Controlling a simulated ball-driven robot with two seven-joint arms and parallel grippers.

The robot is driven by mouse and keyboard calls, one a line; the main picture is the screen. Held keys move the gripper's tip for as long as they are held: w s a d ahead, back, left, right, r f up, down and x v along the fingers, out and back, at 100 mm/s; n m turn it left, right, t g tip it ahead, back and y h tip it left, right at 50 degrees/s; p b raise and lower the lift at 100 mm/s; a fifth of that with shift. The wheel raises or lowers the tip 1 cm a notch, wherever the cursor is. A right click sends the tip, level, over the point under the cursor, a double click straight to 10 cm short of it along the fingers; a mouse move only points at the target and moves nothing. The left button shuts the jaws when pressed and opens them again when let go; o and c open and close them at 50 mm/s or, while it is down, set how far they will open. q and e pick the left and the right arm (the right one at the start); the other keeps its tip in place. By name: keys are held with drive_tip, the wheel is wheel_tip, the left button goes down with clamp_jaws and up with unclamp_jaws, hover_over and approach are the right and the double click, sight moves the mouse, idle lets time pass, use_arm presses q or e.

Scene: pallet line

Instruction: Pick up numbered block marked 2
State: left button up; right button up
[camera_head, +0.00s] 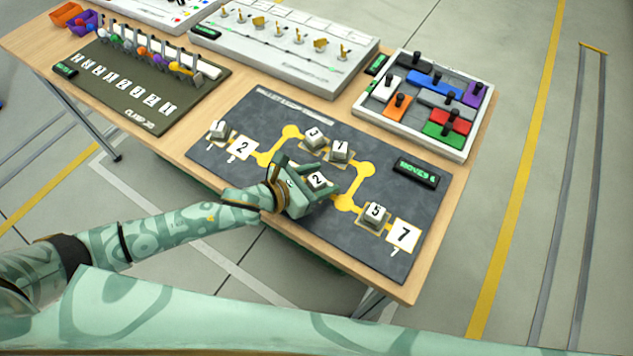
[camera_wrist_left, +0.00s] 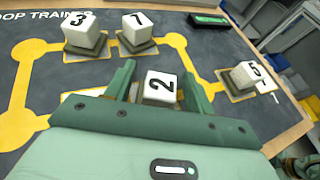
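The white block marked 2 (camera_head: 317,180) is on the dark puzzle board (camera_head: 262,118), near the middle of the yellow track. My left gripper (camera_head: 316,178) reaches over the board with its fingers on either side of this block. In the left wrist view the block marked 2 (camera_wrist_left: 160,87) is between the two fingers (camera_wrist_left: 160,92), with what look like narrow gaps on both sides, so the gripper appears open around it.
Blocks marked 3 (camera_wrist_left: 85,33) and 7 (camera_wrist_left: 138,30) stand close beyond the gripper. A block marked 5 (camera_head: 375,211) stands to the right, another block (camera_head: 218,130) at the left. A sliding-block tray (camera_head: 425,97) and other panels fill the table's back.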

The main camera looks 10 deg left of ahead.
use_arm(q)
drive_tip(key=c, duration=1)
drive_tip(key=shift+r, duration=0.1)
